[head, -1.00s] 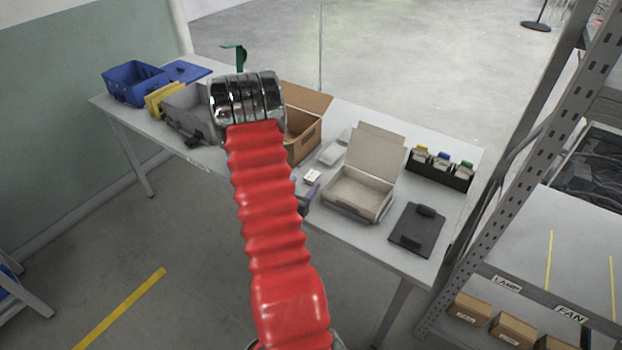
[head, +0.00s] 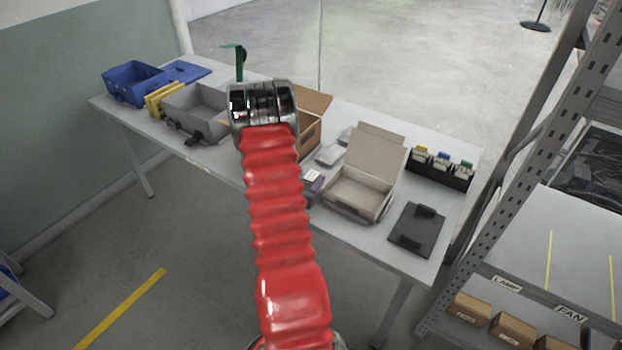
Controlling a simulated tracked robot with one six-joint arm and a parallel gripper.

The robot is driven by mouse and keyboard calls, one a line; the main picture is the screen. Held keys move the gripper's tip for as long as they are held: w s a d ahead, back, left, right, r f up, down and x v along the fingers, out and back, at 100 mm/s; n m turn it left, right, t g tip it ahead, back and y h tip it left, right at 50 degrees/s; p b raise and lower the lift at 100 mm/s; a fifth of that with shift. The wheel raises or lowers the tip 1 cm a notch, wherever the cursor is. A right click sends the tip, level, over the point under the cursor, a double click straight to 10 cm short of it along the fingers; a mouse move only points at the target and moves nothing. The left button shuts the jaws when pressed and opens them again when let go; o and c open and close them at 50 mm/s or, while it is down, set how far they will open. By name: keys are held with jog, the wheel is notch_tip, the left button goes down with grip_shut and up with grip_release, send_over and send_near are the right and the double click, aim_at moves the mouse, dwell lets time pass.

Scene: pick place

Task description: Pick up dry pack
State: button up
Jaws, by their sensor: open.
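I cannot tell for sure which item is the dry pack. A small white packet (head: 313,175) lies on the table left of the open carton, partly hidden by my arm. Pale grey packs (head: 331,155) lie just behind it, also too small to identify. My red arm with its chrome wrist reaches over the table, left of these items. My gripper's fingers are hidden behind the wrist.
An open grey-beige carton (head: 356,194) stands right of the packs, with a brown box (head: 311,133) behind my arm. A black tablet-like case (head: 416,230), a black organizer (head: 441,170), a grey bin (head: 196,110) and a blue crate (head: 135,86) share the table.

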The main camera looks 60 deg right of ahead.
jog(key=shift+c, duration=0.5)
jog(key=c, duration=1)
